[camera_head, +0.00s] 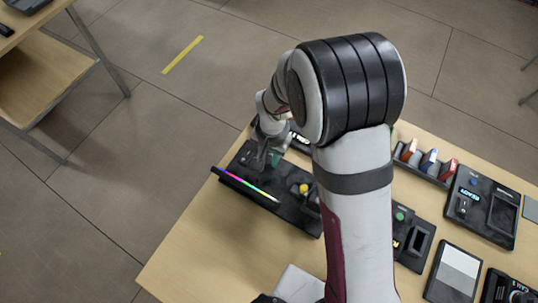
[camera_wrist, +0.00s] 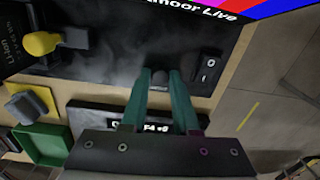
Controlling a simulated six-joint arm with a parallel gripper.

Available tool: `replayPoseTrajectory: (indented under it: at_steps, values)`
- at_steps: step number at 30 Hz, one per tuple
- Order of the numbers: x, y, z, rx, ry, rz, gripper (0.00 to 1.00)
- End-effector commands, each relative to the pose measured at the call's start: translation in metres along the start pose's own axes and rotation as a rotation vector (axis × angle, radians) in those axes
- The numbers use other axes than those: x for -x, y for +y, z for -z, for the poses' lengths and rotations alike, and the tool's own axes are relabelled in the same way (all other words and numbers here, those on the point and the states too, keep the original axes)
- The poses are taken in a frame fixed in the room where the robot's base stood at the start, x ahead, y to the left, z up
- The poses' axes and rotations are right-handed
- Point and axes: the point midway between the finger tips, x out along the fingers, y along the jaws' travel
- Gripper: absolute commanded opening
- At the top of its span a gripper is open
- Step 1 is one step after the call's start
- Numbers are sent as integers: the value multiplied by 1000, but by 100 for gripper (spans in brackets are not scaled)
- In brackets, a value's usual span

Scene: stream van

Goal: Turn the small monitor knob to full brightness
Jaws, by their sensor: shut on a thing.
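The small monitor knob (camera_wrist: 160,77) is a dark stub on the black monitor panel (camera_wrist: 110,60), below the screen (camera_wrist: 240,8) in the wrist view. My gripper (camera_wrist: 160,82) has its two green fingers closed around it, one on each side. The fingers hide part of the knob, and I cannot read any pointer mark on it. In the head view my gripper (camera_head: 264,160) reaches down to the black monitor unit (camera_head: 262,208) near the table's left edge. The screen shows there only as a thin coloured strip (camera_head: 250,187).
A rocker switch (camera_wrist: 208,69) sits just right of the knob. A yellow knob (camera_wrist: 42,42) stands at the left, above a green box (camera_wrist: 45,144). A dark labelled device (camera_wrist: 90,118) lies behind my fingers. More devices, including a READY unit (camera_head: 485,205), fill the table's right side.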

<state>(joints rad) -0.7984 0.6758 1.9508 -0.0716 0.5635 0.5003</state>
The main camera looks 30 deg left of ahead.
Motion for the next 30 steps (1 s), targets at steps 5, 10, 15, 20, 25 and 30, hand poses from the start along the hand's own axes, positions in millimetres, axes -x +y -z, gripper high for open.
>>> replayPoseTrajectory:
  at_steps: [5,10,15,20,25,30]
  values:
    - [0,0,-2,-164,3,-2,0]
    - [0,1,-2,-318,10,-3,0]
    - [0,1,-2,-455,16,-4,0]
    - [0,1,-3,-559,21,-4,0]
    - [0,1,-3,-637,25,-4,0]
    - [0,0,-3,-681,27,-4,0]
